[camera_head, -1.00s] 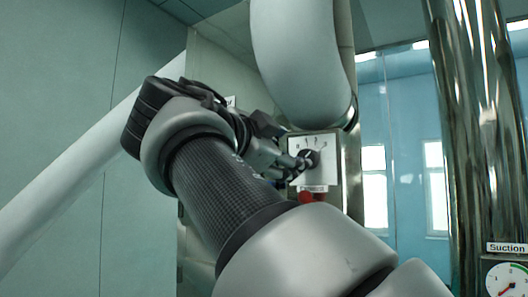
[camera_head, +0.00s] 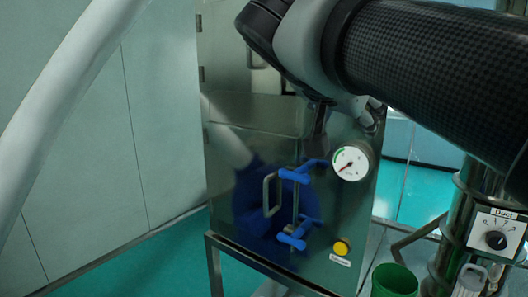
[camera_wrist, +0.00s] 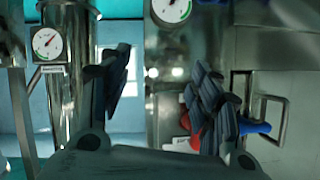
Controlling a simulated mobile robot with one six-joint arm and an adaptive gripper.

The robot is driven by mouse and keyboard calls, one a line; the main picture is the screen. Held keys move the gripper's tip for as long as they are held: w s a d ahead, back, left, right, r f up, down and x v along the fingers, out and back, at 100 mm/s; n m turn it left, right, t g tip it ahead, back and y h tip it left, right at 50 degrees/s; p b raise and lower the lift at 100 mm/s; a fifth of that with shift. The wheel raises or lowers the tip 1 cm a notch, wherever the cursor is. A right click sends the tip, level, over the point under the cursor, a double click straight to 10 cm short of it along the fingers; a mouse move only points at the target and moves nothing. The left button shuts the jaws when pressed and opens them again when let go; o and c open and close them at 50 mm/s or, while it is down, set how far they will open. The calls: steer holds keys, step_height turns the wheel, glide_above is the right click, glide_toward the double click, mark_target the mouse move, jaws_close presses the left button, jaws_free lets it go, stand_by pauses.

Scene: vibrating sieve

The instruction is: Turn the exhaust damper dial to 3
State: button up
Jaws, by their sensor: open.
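My gripper (camera_wrist: 165,85) is open in the wrist view, its two dark fingers apart with nothing between them.
The steel cabinet (camera_head: 230,165) has blue clamp handles (camera_head: 295,175), a metal handle (camera_head: 268,195), a round gauge (camera_head: 351,163) and a yellow button (camera_head: 342,247). A green bin (camera_head: 394,281) stands right of it. A red part (camera_wrist: 190,117) shows between the fingers' lower ends.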

steer(key=s+f+n+g+y+b, duration=0.1)
steer(key=s+f+n+g+y, duration=0.1)
steer(key=s+f, duration=0.6)
steer(key=s+f+n+g+y+b, duration=0.2)
steer(key=s+f, duration=0.6)
steer(key=f, duration=1.1)
steer(key=s+f+n+g+y+b, duration=0.1)
steer(key=s+f+n, duration=0.4)
steer(key=f, duration=0.9)
steer(key=s+g+y, duration=0.1)
steer(key=s, duration=0.2)
steer(key=shift+y+b, duration=0.3)
steer(key=shift+c, duration=0.4)
